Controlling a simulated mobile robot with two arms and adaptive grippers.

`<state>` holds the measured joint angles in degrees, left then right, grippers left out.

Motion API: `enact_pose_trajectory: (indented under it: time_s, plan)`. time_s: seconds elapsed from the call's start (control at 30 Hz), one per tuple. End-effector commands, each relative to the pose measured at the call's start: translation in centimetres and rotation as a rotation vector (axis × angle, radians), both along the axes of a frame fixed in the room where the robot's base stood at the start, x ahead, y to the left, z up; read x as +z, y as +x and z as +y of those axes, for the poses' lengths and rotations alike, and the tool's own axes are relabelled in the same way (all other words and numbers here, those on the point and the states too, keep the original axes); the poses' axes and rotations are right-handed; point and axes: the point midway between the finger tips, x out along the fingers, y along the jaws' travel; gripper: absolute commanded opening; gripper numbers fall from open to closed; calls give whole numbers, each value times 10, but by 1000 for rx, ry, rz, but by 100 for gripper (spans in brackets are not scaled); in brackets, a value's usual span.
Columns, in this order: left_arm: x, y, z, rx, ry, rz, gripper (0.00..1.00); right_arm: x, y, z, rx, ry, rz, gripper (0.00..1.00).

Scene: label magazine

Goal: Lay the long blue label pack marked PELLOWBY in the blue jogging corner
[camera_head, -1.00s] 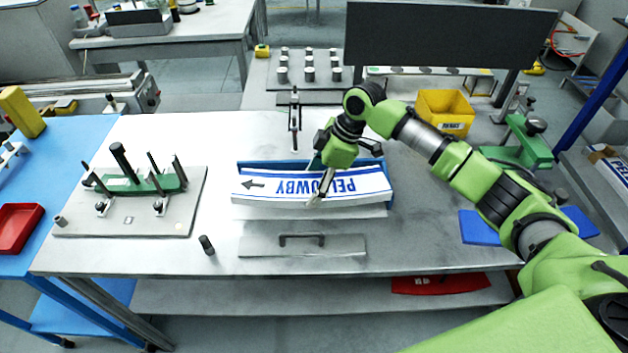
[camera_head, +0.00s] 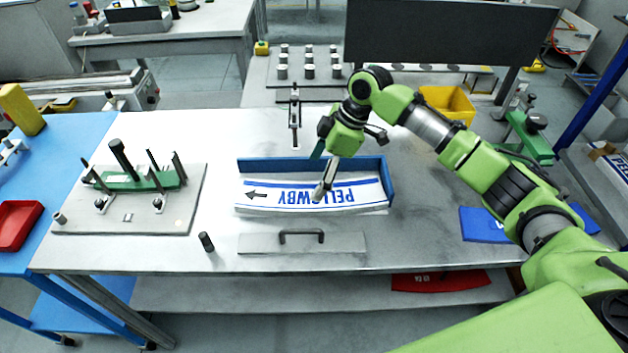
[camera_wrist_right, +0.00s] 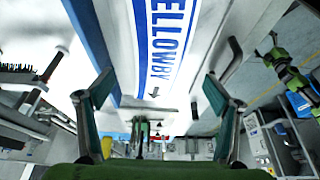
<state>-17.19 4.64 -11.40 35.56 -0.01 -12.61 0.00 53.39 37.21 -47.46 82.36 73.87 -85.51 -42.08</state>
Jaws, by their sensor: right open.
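The long label pack (camera_head: 310,195), white with blue stripes, a blue PELLOWBY and an arrow, lies flat in the blue jogging corner (camera_head: 375,180). The word reads upside down in the head view. The corner's blue walls stand along the pack's back and right sides. My right gripper (camera_head: 321,172) is over the middle of the pack, open, with its fingers apart. One finger hides part of the pack. In the right wrist view the pack (camera_wrist_right: 160,45) shows beyond the spread fingers (camera_wrist_right: 160,105), with a blue wall beside it. My left gripper is not in view.
A flat plate with a dark handle (camera_head: 302,240) lies in front of the corner. A green fixture on a grey board (camera_head: 130,215) stands at left, with a small dark peg (camera_head: 206,242) nearby. A yellow bin (camera_head: 448,103) and blue pad (camera_head: 485,225) are at right.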

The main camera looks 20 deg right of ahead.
Motion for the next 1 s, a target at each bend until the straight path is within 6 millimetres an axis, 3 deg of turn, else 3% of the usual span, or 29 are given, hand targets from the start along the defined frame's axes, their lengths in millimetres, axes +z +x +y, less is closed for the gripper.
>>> enact_pose_trajectory:
  time_s: [0.2,0.43,0.6,1.0]
  plan:
    - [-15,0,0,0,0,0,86,45,-4,-19,-1,0,-5,83]
    - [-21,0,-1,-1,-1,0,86,81,-9,-33,-2,0,-3,83]
    - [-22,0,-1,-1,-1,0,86,91,-10,-37,-1,1,0,83]
    - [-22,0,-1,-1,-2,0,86,92,-11,-37,0,0,0,83]
